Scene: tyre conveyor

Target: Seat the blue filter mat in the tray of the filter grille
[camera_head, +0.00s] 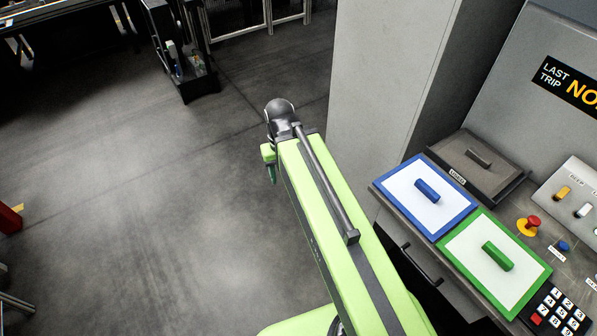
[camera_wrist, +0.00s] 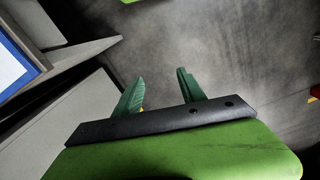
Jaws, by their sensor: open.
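A white square panel with a blue border and a blue block handle (camera_head: 428,191) lies on the console at the right in the head view; it looks like the blue filter mat. Its white surface and blue edge also show at the left of the wrist view (camera_wrist: 12,68). I cannot make out a filter grille or its tray for certain. My gripper (camera_wrist: 160,76) is open and empty, its two green fingers apart over bare floor. In the head view the gripper (camera_head: 271,168) is partly hidden behind my arm, well left of the console.
A green-bordered white panel (camera_head: 495,262) and a dark labelled lid with a handle (camera_head: 466,170) lie beside the blue one. A red button (camera_head: 532,222), switches and a keypad (camera_head: 560,312) are near. A grey cabinet (camera_head: 390,80) stands behind. The floor (camera_head: 150,200) at left is clear.

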